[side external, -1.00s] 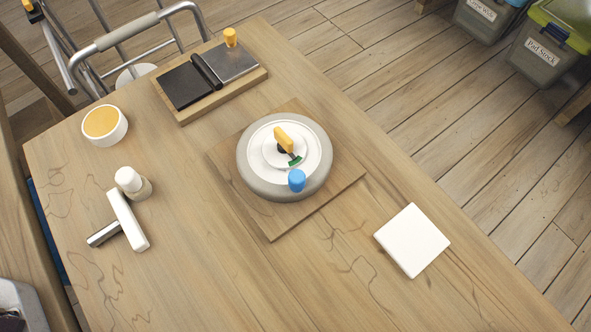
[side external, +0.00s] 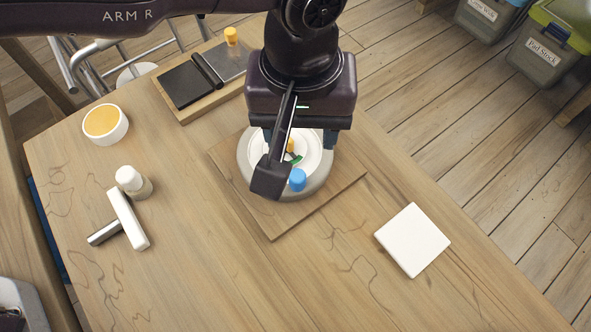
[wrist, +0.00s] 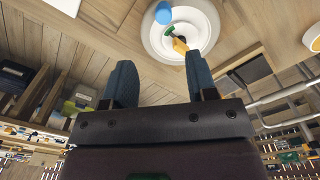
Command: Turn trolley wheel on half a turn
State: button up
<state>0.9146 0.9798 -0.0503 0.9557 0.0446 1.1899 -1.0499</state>
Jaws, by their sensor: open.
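The trolley wheel (side external: 316,180), a pale grey disc with a white face, lies flat on a square wooden board (side external: 232,172). A blue knob (side external: 297,180) stands near its front edge. A yellow piece (side external: 291,145) with a green tip sits at its centre, partly hidden by my gripper. The wrist view shows the wheel (wrist: 207,25), the blue knob (wrist: 163,13) and the yellow piece (wrist: 180,45). My gripper (side external: 299,140) is above the back part of the wheel, its fingers apart and empty. In the wrist view the gripper's fingers (wrist: 159,62) show nothing held between them.
A white square block (side external: 412,240) lies at the right. A wooden base with dark plates (side external: 186,86) is behind. The front table is clear.

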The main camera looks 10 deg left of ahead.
aim_at(297, 176)
jog(key=shift+n, duration=0.6)
notch_tip(297, 176, down, 13)
jog(key=shift+a+f, duration=0.1)
jog(key=shift+a, duration=0.05)
jog(key=shift+s, duration=0.1)
grip_shut()
